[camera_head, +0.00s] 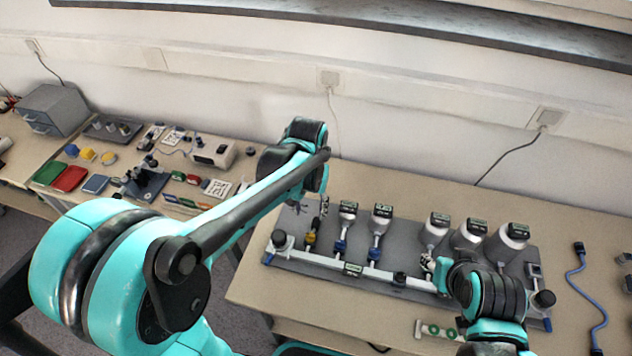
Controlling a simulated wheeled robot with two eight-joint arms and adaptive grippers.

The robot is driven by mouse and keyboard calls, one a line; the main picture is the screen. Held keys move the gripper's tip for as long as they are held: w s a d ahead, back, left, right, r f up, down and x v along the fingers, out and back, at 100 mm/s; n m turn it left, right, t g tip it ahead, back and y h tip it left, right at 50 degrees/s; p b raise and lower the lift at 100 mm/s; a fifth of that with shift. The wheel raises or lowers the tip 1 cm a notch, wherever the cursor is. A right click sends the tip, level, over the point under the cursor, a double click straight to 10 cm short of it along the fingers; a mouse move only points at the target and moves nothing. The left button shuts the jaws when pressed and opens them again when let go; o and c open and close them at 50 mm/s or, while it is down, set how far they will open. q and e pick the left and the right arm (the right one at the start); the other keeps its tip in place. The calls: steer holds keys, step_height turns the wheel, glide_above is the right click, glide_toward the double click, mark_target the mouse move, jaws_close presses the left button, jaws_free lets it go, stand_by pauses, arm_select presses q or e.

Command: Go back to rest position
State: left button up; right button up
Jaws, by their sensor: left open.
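My left arm reaches in from the left and bends down at its black and teal elbow over the grey calibration board (375,277). My left gripper (318,208) shows small and partly hidden below that elbow, open, beside the row of sensors at the board's left end. I cannot tell whether it touches anything. My right arm stands over the board's right part. A small silver part at its end (428,263) is near a white sensor; the fingers there are too small to read.
Upright sensors (379,220) and larger white ones (469,236) stand on the board. A blue cable (581,285) lies at right. Another table at left holds a grey drawer box (55,109), red (69,179) and green trays, and a white device (214,152). A wall closes off the back.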

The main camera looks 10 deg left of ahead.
arm_select(q)
steer(key=s+a+r+t, duration=0.2)
steer(key=s+t, duration=0.1)
steer(key=s, duration=0.2)
steer(key=s+a+r+t, duration=0.2)
steer(key=s+r+t, duration=0.1)
steer(key=s, duration=0.3)
steer(key=shift+a+r+t, duration=0.15)
steer(key=shift+a+t, duration=0.1)
steer(key=shift+t, duration=0.35)
stand_by(1.5)
